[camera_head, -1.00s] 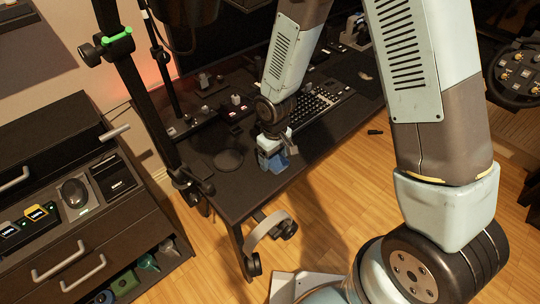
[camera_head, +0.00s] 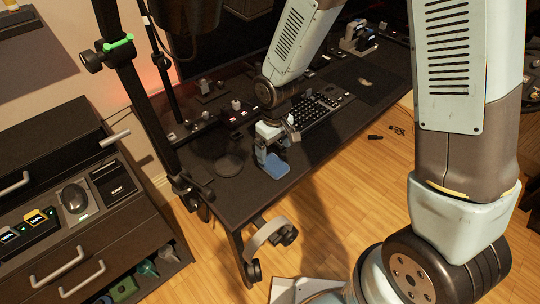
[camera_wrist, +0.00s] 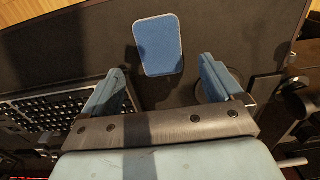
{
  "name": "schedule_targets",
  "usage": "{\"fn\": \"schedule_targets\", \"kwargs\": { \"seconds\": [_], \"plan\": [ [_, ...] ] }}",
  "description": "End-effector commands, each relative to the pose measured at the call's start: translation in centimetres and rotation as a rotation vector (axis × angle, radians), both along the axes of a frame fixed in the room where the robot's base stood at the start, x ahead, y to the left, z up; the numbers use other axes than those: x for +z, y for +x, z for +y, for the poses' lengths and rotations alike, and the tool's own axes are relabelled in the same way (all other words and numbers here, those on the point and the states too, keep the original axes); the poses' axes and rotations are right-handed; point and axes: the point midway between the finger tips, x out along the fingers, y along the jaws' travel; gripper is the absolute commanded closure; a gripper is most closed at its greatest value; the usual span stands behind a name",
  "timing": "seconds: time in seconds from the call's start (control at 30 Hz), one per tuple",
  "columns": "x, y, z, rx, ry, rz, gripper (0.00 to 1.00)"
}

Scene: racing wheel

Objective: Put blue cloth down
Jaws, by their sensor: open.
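The blue cloth (camera_wrist: 158,45) lies flat on the dark desk as a rounded blue rectangle in the wrist view. In the head view the blue cloth (camera_head: 275,168) lies near the desk's front edge, just below my gripper (camera_head: 270,148). In the wrist view my gripper (camera_wrist: 165,92) is open, its blue-padded fingers apart with nothing between them. The cloth lies beyond the fingertips and apart from them.
A black keyboard (camera_head: 308,117) sits to the right of my gripper on the desk. A round dark pad (camera_head: 228,165) lies to the left. Headphones (camera_head: 268,236) hang at the desk's front edge. A drawer cabinet (camera_head: 75,215) stands at left.

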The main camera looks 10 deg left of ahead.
Motion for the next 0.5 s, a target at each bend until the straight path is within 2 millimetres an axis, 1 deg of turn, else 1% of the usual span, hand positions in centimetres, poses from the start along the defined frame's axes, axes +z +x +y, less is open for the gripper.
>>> {"fn": "schedule_targets", "kwargs": {
  "seconds": [0.03,0.2,0.33,0.5],
  "plan": [
    [0.9,0.1,0.0,-0.001,0.002,-0.003,0.07],
    [3.3,0.1,0.0,-0.001,0.002,-0.003,0.07],
    [4.5,0.1,0.0,0.000,0.000,-0.001,0.07],
    [5.2,0.0,0.0,-0.001,0.000,0.000,0.07]
  ]
}}
